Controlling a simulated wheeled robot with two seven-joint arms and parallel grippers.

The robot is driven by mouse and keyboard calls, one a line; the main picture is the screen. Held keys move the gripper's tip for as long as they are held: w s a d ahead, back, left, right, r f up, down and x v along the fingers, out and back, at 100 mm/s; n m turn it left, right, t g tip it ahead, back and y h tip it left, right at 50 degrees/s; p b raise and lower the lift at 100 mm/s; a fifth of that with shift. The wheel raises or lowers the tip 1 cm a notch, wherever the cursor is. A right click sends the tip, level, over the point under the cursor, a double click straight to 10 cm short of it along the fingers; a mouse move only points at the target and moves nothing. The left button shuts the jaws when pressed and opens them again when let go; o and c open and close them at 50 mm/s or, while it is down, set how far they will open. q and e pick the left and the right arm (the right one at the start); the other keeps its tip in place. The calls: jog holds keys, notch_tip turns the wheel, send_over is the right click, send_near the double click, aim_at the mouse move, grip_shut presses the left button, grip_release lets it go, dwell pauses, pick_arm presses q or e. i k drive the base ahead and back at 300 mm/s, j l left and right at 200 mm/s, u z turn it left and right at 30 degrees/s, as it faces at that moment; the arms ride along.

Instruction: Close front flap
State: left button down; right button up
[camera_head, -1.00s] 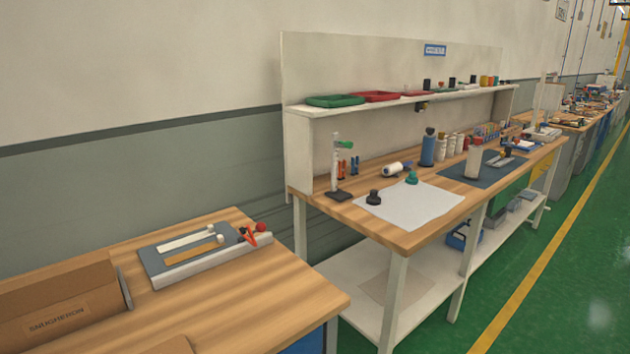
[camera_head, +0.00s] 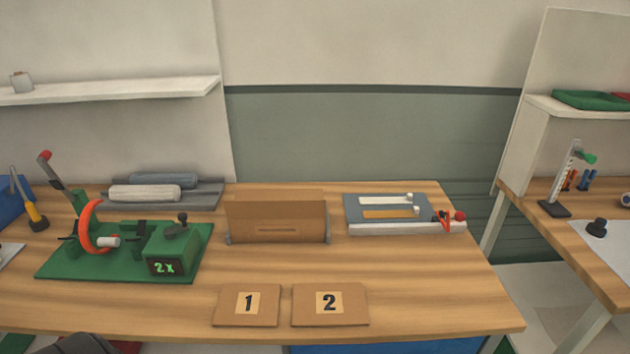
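A brown cardboard box (camera_head: 278,232) stands on the wooden table, a little left of the view's middle. Its front side faces me and bears a small marking. A cardboard panel stands up along its top edge, and small grey pieces sit at its lower left and right corners. From this angle I cannot tell the flaps apart or see the inside. Neither of my grippers can be made out. A dark rounded shape at the bottom left edge is cut off, and I cannot tell what it is.
Two cardboard plates marked 1 (camera_head: 247,323) and 2 (camera_head: 330,322) lie in front of the box. A green fixture (camera_head: 60,266) stands left, a grey tray with strips (camera_head: 357,211) right. Grey and white rolls (camera_head: 144,192) lie behind left. Bare table (camera_head: 430,270) shows at right.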

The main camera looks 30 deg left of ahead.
aim_at(298, 209)
jog(key=u, duration=1.35)
